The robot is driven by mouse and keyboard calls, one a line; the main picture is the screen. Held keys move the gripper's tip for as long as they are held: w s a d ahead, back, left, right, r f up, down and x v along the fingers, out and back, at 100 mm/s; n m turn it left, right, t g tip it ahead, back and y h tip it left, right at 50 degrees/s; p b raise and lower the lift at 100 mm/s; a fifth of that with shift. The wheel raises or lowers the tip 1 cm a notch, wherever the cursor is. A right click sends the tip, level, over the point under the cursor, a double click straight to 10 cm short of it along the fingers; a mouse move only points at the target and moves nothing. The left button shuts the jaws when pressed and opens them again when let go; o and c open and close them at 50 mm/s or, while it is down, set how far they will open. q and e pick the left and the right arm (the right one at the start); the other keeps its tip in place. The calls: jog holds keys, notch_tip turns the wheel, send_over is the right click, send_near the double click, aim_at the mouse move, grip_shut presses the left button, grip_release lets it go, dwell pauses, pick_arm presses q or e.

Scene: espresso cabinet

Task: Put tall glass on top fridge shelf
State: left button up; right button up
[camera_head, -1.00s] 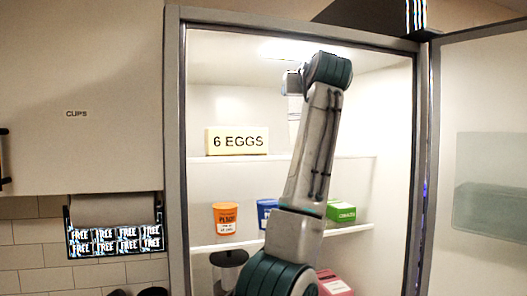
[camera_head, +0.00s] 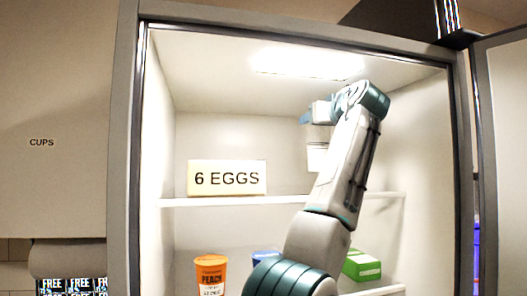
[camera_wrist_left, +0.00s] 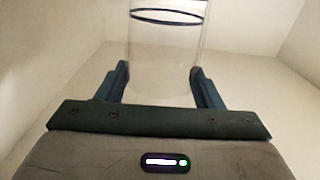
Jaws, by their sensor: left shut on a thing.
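The tall glass is clear with a dark rim line and shows between the two fingers in the left wrist view (camera_wrist_left: 166,45). My left gripper (camera_wrist_left: 160,82) is shut on it. In the head view my left arm reaches into the open fridge, and the gripper (camera_head: 317,115) is above the top shelf (camera_head: 230,201), right of the egg box. A pale shape just below the gripper may be the glass; its base and any gap to the shelf cannot be made out. My right gripper is not in view.
A "6 EGGS" box (camera_head: 227,178) stands on the top shelf at left. An orange cup (camera_head: 210,273), a blue item (camera_head: 265,257) and a green box (camera_head: 361,266) are on the shelf below. The fridge door (camera_head: 505,150) stands open at right.

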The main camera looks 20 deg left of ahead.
pick_arm(q)
jog(key=s+a+f+p, duration=0.1)
jog(key=s+a+p, duration=0.1)
jog(key=a, duration=0.5)
jog(key=s+a+f+p, duration=0.2)
jog(key=a, duration=0.5)
jog(key=shift+s+f, duration=0.15)
jog(key=shift+f, duration=0.15)
jog(key=shift+f, duration=0.15)
jog(key=o, duration=1.6)
